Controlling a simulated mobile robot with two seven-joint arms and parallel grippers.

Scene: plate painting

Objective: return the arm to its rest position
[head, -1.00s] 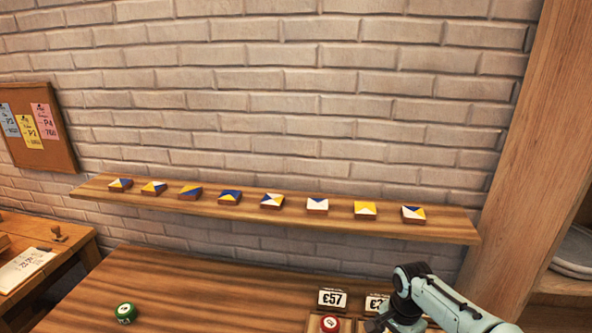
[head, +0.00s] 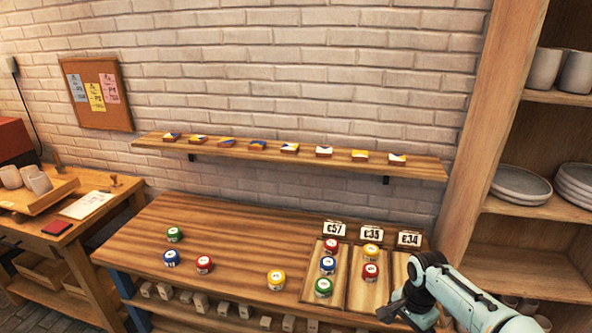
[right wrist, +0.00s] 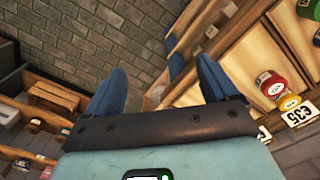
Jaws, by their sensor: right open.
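My right arm comes in at the lower right of the head view, its gripper (head: 400,312) over the table's front right corner, beside the price trays. In the right wrist view my right gripper (right wrist: 160,82) has its two blue fingers wide apart, with nothing between them. My left gripper is in neither view.
The wooden table (head: 220,230) carries several colored paint pots, some loose and some in trays under price cards (head: 371,233). A wall shelf (head: 300,158) holds several patterned tiles. A plate cabinet (head: 540,210) stands close on the right; a side desk (head: 100,225) is at left.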

